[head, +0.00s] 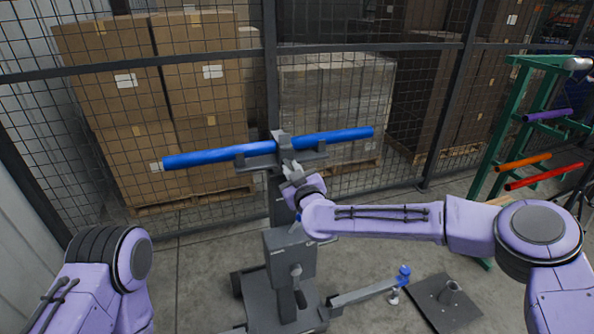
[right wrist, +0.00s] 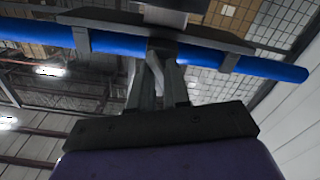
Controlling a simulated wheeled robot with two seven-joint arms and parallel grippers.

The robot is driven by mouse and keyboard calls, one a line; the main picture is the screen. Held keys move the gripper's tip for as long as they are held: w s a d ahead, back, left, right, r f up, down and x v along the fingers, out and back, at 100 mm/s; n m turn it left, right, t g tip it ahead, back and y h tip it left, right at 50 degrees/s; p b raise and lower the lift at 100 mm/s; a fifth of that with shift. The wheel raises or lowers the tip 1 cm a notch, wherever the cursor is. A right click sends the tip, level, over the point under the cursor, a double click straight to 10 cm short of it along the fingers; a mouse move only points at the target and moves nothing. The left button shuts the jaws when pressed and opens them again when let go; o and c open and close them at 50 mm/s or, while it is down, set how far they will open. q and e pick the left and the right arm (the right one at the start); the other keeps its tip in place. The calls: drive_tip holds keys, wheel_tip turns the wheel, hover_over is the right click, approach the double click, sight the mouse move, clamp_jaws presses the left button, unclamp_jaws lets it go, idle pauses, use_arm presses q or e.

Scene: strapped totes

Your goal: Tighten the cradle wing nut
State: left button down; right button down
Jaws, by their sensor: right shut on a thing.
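A blue tube (head: 200,157) lies across the dark grey cradle (head: 258,162) on top of the grey stand (head: 288,255). The tube and the cradle also show overhead in the right wrist view, the tube (right wrist: 120,44) running across below the cradle plate (right wrist: 215,40). My right gripper (head: 290,170) reaches in from the right, just under the middle of the cradle. In the right wrist view its two fingers (right wrist: 160,58) come together at the cradle's underside, shut on the cradle wing nut, which they hide. My left arm shows at the lower left, its gripper out of frame.
A wire mesh fence (head: 330,58) stands behind, with stacked cartons (head: 110,95) beyond it. A green rack (head: 500,125) with purple, orange and red tubes is at the right. A grey base plate (head: 440,310) lies on the floor at the lower right.

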drive_tip(key=shift+w+d+r, duration=0.15)
drive_tip(key=shift+r, duration=0.05)
drive_tip(key=shift+r, duration=0.3)
idle(0.6)
drive_tip(key=c, duration=1.2)
unclamp_jaws()
drive_tip(key=shift+c, duration=0.2)
drive_tip(key=shift+f, duration=0.3)
drive_tip(key=shift+s, duration=0.2)
drive_tip(key=b+v, duration=0.3)
drive_tip(key=v, duration=0.7)
drive_tip(key=shift+b, duration=0.3)
